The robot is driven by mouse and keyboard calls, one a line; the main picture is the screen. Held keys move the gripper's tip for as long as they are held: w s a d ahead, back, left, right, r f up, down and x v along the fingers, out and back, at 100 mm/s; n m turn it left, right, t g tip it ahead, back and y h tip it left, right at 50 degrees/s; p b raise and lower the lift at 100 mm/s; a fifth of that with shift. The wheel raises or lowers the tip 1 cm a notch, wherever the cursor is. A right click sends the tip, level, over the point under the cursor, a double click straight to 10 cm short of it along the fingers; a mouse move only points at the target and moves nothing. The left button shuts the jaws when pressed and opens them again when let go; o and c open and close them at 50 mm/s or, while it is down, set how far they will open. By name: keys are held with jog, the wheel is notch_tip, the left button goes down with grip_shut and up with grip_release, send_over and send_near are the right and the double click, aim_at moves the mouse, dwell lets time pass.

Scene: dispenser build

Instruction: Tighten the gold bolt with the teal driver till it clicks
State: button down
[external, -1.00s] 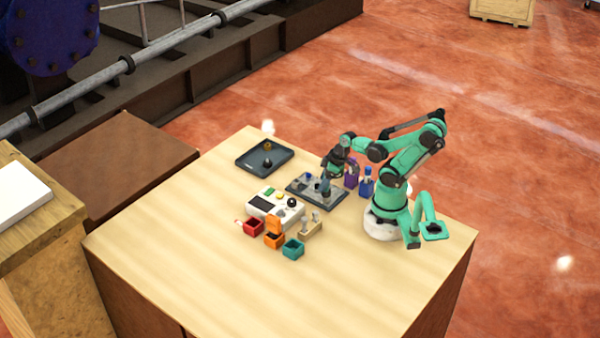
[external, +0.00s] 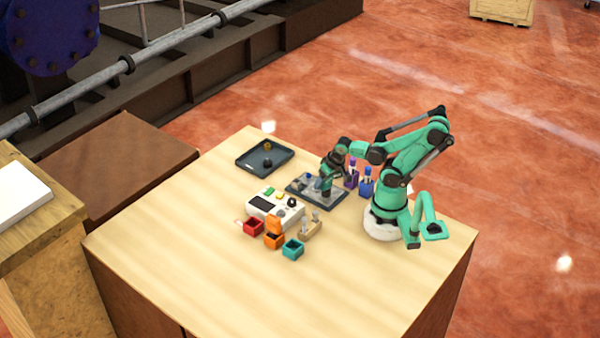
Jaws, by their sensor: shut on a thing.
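My gripper (external: 327,177) is over the right part of the grey work plate (external: 301,190). It is shut on a slim upright tool, seemingly the teal driver (external: 325,186), which points down at the plate. The driver is small and partly covered by the gripper. I cannot make out the gold bolt on the plate, and cannot tell whether the driver tip touches anything. A small blue piece (external: 309,177) sits on the plate left of my gripper.
A purple holder (external: 351,182) and a blue holder (external: 366,188) stand right of the plate. A dark tray (external: 250,163) with small parts lies behind left. A white control box (external: 263,205) and red (external: 254,228), orange (external: 273,240) and teal (external: 293,250) bins stand in front. The front table is clear.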

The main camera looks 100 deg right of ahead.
jog(key=m+g, duration=0.1)
jog(key=m, duration=0.2)
jog(key=m+g+h, duration=0.1)
jog(key=m, duration=0.2)
jog(key=shift+s+d, duration=0.1)
jog(key=shift+s, duration=0.05)
jog(key=shift+r, duration=2.3)
